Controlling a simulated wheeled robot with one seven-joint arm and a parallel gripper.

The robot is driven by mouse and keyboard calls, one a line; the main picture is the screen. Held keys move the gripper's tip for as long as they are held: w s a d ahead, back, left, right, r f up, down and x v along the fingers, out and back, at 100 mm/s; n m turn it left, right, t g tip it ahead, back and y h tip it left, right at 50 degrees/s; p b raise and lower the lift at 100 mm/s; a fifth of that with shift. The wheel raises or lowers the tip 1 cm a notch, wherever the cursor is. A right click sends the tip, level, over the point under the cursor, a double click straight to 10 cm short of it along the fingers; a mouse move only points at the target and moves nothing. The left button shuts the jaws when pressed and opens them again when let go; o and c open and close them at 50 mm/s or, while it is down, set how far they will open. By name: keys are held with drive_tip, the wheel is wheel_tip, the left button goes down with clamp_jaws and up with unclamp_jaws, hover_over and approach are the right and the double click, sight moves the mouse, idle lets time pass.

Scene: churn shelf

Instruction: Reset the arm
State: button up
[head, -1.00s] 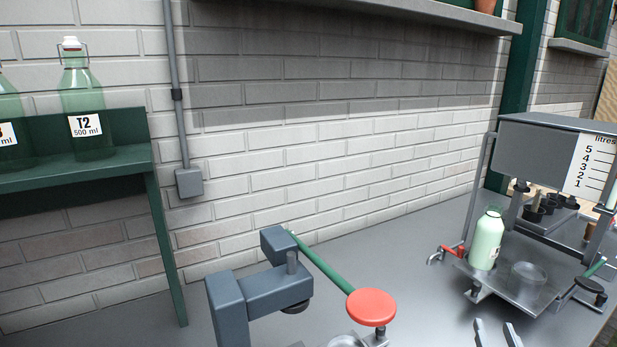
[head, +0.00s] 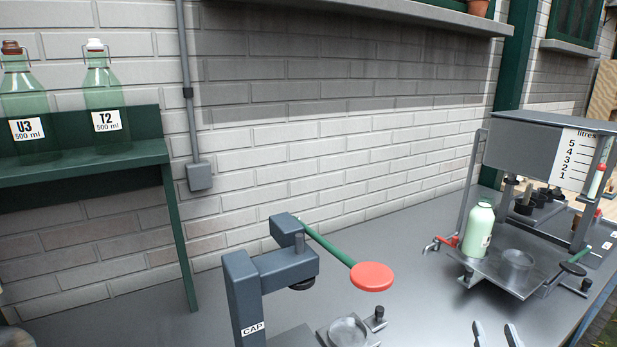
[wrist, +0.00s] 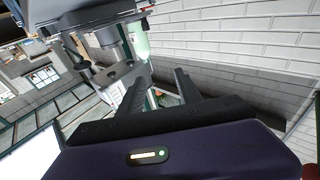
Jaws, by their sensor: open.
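My gripper (head: 494,335) shows only by its two fingertips at the bottom edge of the head view, right of centre. In the wrist view my gripper (wrist: 163,86) has its two dark fingers apart, with nothing held between them. In the head view it is in front of the filling stand (head: 500,272) and right of the capping press (head: 262,285), touching neither. The rest of my arm is out of the head view.
A pale green bottle (head: 478,230) stands on the filling stand, below a grey tank (head: 528,150). The press has a green lever with a red knob (head: 371,276). Bottles U3 (head: 28,110) and T2 (head: 104,100) stand on the green shelf (head: 80,166). The bench middle is clear.

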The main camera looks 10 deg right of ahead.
drive_tip(key=s+a+f+n+g+y, duration=0.1)
drive_tip(key=s+a+f+y, duration=0.1)
drive_tip(key=s+a, duration=0.4)
drive_tip(key=s+a+f+n+g+y, duration=0.1)
drive_tip(key=s+a+f+y, duration=0.2)
drive_tip(key=s+a, duration=0.4)
drive_tip(key=s+a+f+n+g+y, duration=0.1)
drive_tip(key=s+a, duration=0.5)
drive_tip(key=s, duration=1.3)
drive_tip(key=shift+a+f+n+g+y, duration=0.3)
drive_tip(key=shift+f+n+y, duration=0.3)
drive_tip(key=shift+f+y, duration=0.1)
